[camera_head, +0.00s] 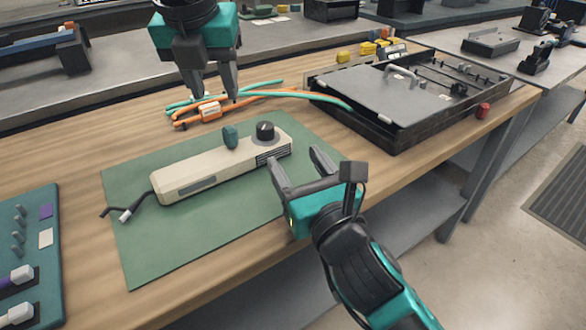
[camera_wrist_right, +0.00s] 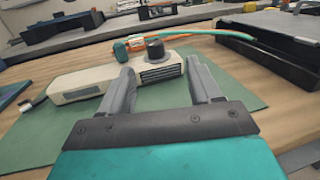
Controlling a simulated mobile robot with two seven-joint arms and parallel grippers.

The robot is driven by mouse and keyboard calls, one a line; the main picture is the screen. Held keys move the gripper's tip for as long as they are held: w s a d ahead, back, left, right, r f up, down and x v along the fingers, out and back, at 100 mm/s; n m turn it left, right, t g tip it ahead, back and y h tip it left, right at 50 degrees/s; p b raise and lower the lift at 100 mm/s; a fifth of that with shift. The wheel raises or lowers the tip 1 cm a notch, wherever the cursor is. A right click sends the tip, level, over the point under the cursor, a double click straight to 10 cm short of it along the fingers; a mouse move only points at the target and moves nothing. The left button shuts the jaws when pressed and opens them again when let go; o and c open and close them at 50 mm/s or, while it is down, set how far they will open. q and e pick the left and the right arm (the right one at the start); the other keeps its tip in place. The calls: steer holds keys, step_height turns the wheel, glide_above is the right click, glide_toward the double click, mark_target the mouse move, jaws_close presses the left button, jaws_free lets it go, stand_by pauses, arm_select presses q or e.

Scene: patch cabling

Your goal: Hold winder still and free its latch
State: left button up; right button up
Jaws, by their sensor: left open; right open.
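The winder (camera_head: 215,168) is a long cream box lying diagonally on a green mat (camera_head: 190,235). A black knob (camera_head: 265,131) and a teal upright tab (camera_head: 230,137), perhaps the latch, stand on its top. A dark cable with a pale plug comes out of its left end. It also shows in the right wrist view (camera_wrist_right: 90,82). My right gripper (camera_head: 296,170) is open, its fingers near the winder's right end, apparently not touching. My left gripper (camera_head: 212,98) is open and points down behind the winder, above or beside the orange and teal cables (camera_head: 208,112).
A black tray box (camera_head: 385,125) with a grey lid stands at the back right. A teal panel (camera_head: 30,250) with plugs is at the left. Yellow pieces (camera_head: 368,48) and a red piece (camera_head: 482,110) lie around the box. The front of the mat is clear.

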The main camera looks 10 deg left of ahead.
mark_target(268, 134)
steer(key=shift+a+f+g, duration=0.3)
steer(key=shift+a+f, duration=0.05)
steer(key=shift+a, duration=0.25)
steer(key=x, duration=1.2)
steer(key=shift+w, duration=0.25)
steer(key=shift+f, duration=0.1)
steer(key=c, duration=1.1)
